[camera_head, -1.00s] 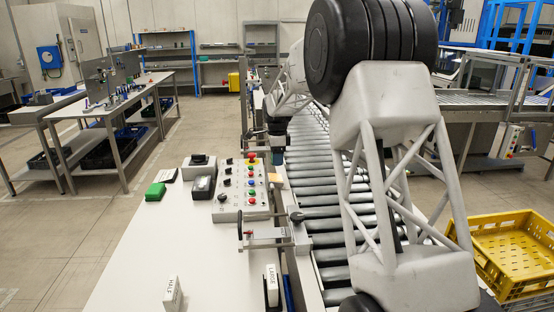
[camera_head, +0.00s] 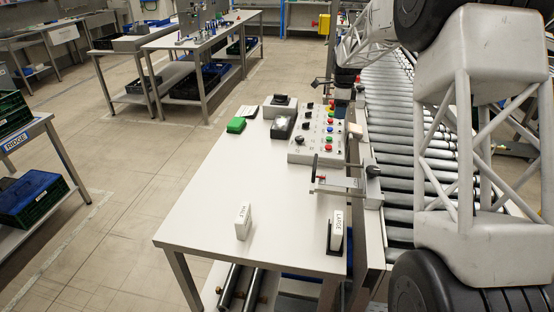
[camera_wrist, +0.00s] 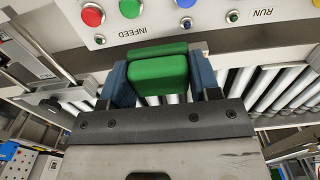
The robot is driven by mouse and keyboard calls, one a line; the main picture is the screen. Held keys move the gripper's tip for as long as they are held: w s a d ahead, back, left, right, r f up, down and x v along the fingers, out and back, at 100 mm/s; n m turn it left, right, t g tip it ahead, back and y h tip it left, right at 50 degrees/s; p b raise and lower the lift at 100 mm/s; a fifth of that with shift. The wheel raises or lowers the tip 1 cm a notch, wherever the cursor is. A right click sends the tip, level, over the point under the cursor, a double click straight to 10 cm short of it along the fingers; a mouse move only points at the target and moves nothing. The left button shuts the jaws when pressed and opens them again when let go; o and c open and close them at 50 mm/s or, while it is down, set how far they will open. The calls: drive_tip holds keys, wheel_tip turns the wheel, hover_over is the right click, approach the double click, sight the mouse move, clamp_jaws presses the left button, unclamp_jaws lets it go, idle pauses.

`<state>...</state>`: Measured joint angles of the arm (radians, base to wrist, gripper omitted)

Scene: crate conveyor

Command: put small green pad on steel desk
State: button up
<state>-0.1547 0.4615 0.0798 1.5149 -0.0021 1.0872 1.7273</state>
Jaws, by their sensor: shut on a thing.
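My gripper (camera_wrist: 158,72) is shut on a small green pad (camera_wrist: 159,76), held between its two blue-grey fingers in the wrist view. The control panel and rollers show beyond it. In the head view the held pad is hidden or too small to make out. A second green block (camera_head: 236,125) lies on the pale-topped desk (camera_head: 195,215) with grey metal legs, left of the control panel. A grey-legged workbench (camera_head: 222,30) stands further back. I cannot tell for certain which of these is the steel desk.
The control panel (camera_head: 312,145) with coloured buttons sits at the desk's right side, beside the roller conveyor (camera_head: 395,125). White blocks marked HALF (camera_head: 243,222) and LARGE (camera_head: 336,230) stand near the front. The desk's left part is clear. A shelf (camera_head: 45,150) with crates stands at far left.

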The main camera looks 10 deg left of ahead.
drive_tip(key=a+f, duration=0.1)
drive_tip(key=a, duration=0.3)
drive_tip(key=s+a+f, duration=0.1)
drive_tip(key=a+f, duration=0.1)
drive_tip(key=a, duration=0.3)
drive_tip(key=a+f, duration=0.1)
drive_tip(key=a, duration=0.4)
drive_tip(key=shift+s+f, duration=0.15)
drive_tip(key=shift+s, duration=0.05)
drive_tip(key=s+a+f, duration=0.1)
drive_tip(key=a, duration=0.3)
drive_tip(key=s+a+f, duration=0.1)
drive_tip(key=a+f, duration=0.1)
drive_tip(key=a, duration=0.3)
drive_tip(key=s+a+f, duration=0.1)
drive_tip(key=a, duration=0.3)
drive_tip(key=shift+s+a+f, duration=0.2)
drive_tip(key=shift+s+a, duration=0.1)
drive_tip(key=shift+a, duration=0.05)
drive_tip(key=shift+w, duration=0.15)
hover_over(256, 127)
drive_tip(key=shift+d+f, duration=0.2)
drive_tip(key=shift+f, duration=0.5)
drive_tip(key=shift+w+a, duration=0.1)
drive_tip(key=shift+f, duration=1.8)
drive_tip(key=shift+f, duration=0.1)
